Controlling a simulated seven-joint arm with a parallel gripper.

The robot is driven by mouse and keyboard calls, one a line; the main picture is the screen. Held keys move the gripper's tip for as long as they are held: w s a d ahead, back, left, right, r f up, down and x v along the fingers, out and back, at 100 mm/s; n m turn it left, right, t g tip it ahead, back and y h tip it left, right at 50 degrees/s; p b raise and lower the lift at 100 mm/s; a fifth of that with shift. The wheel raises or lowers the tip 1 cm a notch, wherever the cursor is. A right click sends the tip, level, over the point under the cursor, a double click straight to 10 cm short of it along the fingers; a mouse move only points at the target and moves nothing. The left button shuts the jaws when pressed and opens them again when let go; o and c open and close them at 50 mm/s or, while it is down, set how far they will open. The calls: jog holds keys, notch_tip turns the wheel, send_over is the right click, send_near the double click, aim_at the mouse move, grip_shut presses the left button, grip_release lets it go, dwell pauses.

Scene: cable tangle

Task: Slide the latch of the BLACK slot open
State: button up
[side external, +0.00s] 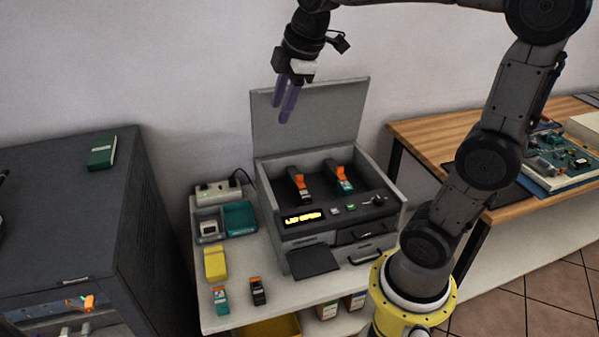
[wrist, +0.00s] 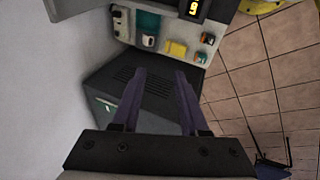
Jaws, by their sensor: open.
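A grey machine (side external: 325,235) stands on the white table with its lid (side external: 310,115) raised. Inside it, two slots each carry an orange-topped piece. The left one, black with an orange latch (side external: 299,182), looks like the black slot. The right one is teal with an orange latch (side external: 341,172). Whether either latch is slid is too small to tell. My gripper (side external: 281,114) is open and empty, high in front of the lid's left part, well above the slots. In the wrist view my gripper (wrist: 160,72) points towards the dark cabinet, and the slots are out of frame.
A dark cabinet (side external: 65,215) with a green box (side external: 102,153) stands left. On the white table are a yellow block (side external: 215,263), a teal cartridge (side external: 220,299), a black cartridge (side external: 257,291) and a teal tray (side external: 239,218). A wooden bench (side external: 430,140) stands right.

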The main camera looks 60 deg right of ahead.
jog(key=w+d+f+g, duration=0.1)
jog(key=w+d+f, duration=0.2)
jog(key=w+d, duration=0.25)
jog(key=m+g+y, duration=0.1)
jog(key=g, duration=0.2)
send_over(299, 175)
notch_tip(299, 175, down, 17)
notch_tip(299, 175, down, 13)
jog(key=shift+f, duration=0.2)
grip_shut()
jog(key=shift+d, duration=0.1)
